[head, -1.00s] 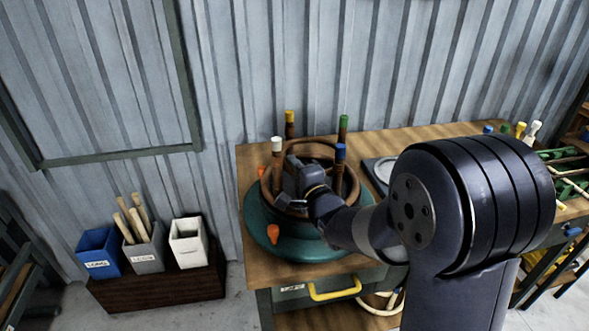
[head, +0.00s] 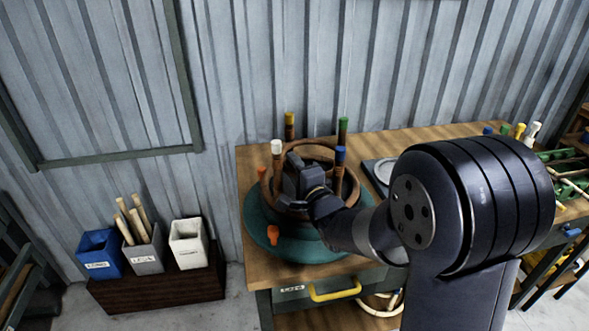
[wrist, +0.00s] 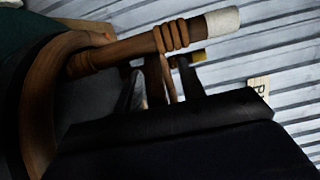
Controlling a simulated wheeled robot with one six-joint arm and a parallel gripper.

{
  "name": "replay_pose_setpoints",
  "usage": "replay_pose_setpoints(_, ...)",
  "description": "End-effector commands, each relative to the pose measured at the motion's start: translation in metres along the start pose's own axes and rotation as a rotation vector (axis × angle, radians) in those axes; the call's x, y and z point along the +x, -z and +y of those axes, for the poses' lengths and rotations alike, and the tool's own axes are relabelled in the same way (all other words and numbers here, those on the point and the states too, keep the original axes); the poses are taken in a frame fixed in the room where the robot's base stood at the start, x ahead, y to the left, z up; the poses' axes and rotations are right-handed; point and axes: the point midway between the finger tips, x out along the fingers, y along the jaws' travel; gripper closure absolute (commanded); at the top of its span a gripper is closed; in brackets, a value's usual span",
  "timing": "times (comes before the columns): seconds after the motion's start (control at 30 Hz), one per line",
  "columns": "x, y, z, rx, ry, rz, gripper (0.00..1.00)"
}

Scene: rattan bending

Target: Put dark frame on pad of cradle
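The dark frame (head: 352,183) is a brown ring-shaped piece with upright legs capped white, yellow, green and blue. In the head view it stands roughly upright on the round teal cradle (head: 262,228); its contact with the pad is hidden. My gripper (head: 291,178) is at the frame's near left side, among the legs, partly hidden by my arm. In the wrist view, a white-capped leg (wrist: 125,50) with wrapped bindings crosses the top. My gripper's fingers (wrist: 162,88) look apart there, with thin brown strands visible between or behind them.
The cradle has orange knobs (head: 272,235) and sits on a wooden bench (head: 275,272). Blue (head: 100,255), grey (head: 146,255) and white (head: 188,244) bins stand at lower left. A corrugated wall (head: 290,60) is close behind.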

Motion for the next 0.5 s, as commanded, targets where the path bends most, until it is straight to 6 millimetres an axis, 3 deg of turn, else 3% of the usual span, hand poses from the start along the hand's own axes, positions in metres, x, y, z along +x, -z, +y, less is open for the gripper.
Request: replay_pose_setpoints(0.5,-0.095,0.001,0.001,0.000,0.000,0.002,0.62)
